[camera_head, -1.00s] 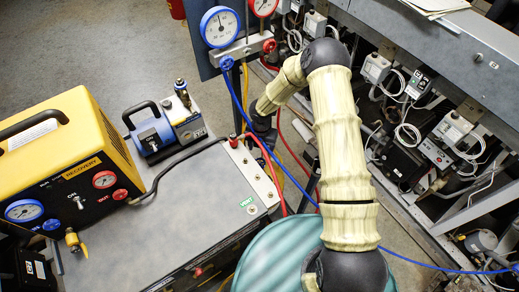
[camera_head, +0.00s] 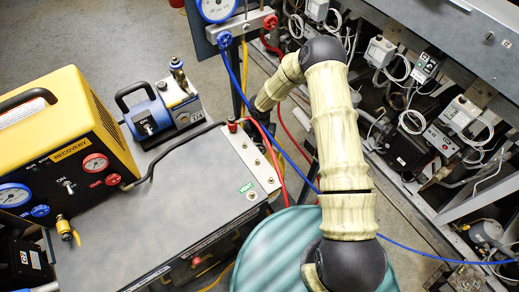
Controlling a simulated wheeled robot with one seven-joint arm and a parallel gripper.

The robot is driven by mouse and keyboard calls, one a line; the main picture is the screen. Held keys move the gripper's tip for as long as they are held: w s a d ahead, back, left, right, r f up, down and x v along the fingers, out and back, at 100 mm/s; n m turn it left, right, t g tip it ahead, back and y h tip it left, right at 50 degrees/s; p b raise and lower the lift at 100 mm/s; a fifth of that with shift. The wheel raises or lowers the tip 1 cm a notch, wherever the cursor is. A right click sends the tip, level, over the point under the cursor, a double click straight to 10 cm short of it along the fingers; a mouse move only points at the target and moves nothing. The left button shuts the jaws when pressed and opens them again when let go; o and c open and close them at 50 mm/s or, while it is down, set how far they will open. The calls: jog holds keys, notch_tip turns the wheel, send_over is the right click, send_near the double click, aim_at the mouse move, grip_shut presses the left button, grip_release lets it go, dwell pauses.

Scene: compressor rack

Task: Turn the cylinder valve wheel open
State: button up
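I cannot pick out a cylinder valve wheel for certain in this view. A small red knob (camera_head: 197,262) shows low on the front side of the grey-topped cart (camera_head: 150,215); I cannot tell what it belongs to. My cream-coloured arm rises from the bottom centre, bends at a dark joint and reaches down to the left, beside the gauge stand and hoses. Its far end is dark and partly hidden behind the arm, and no gripper fingers can be made out.
Blue, red and yellow hoses hang from the gauge manifold (camera_head: 245,27), close to my arm. The compressor rack (camera_head: 430,100) fills the right side. Open floor (camera_head: 120,35) lies at the top left.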

aim_at(260, 149)
notch_tip(260, 149, down, 4)
jog(key=b, duration=0.2)
jog(key=shift+b, duration=0.35)
jog(key=shift+f+m, duration=0.1)
jog(key=shift+m, duration=0.2)
jog(key=m+b, duration=0.4)
jog(key=m, duration=0.2)
jog(key=shift+m+b, duration=0.3)
jog(key=shift+m, duration=0.1)
jog(key=shift+r+m, duration=0.2)
jog(key=shift+m, duration=0.4)
jog(key=m, duration=0.2)
jog(key=shift+m, duration=0.4)
jog(key=m, duration=0.9)
jog(key=shift+m, duration=0.3)
